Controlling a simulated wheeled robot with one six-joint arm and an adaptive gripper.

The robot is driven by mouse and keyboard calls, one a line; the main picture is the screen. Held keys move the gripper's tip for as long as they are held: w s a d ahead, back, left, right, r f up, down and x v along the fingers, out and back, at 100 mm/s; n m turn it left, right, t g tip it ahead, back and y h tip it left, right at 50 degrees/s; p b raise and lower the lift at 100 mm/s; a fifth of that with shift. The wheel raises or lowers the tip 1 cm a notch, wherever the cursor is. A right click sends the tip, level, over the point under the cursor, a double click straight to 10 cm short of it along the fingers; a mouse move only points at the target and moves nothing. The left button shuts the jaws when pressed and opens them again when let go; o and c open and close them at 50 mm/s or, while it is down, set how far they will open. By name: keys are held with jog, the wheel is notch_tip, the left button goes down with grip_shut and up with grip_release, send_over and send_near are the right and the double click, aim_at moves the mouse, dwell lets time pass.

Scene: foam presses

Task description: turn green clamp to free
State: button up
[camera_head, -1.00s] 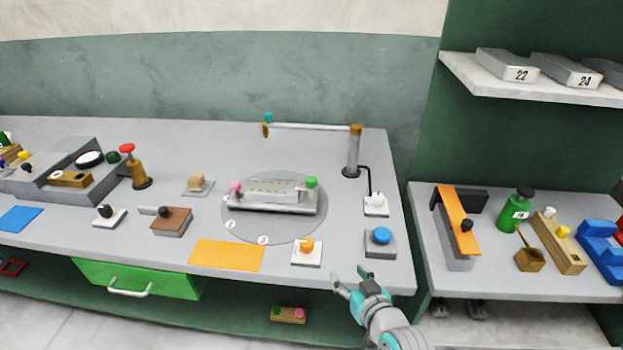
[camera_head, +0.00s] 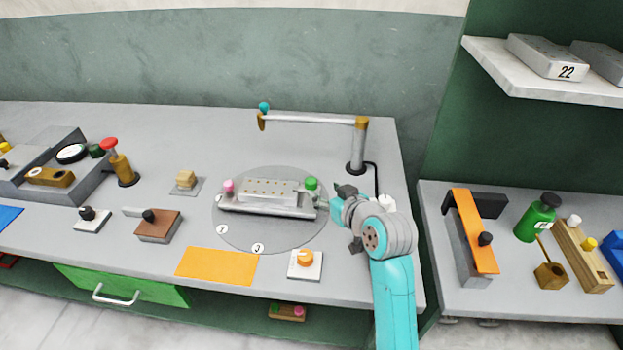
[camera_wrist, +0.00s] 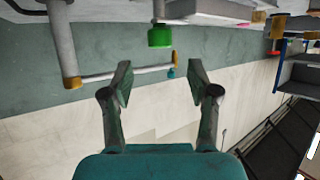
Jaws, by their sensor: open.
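The green clamp (camera_head: 311,184) is a round green knob at the right end of the grey fixture (camera_head: 268,207), which sits on a round grey plate (camera_head: 238,236). My gripper (camera_head: 330,203) is just right of the clamp. In the wrist view my gripper (camera_wrist: 160,82) is open and empty, with its fingers spread apart. The green clamp (camera_wrist: 160,38) shows there beyond the fingertips, roughly centred between them, and I see no contact. A pink knob (camera_head: 228,186) is at the fixture's left end.
A post with a horizontal arm (camera_head: 357,150) stands behind my gripper. An orange knob on a white base (camera_head: 305,260) and an orange mat (camera_head: 216,266) lie in front of the plate. My arm hides the table's right front, where a blue button stood.

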aim_at(314, 184)
jog(key=x, duration=0.9)
jog(key=shift+w, duration=0.1)
grip_shut()
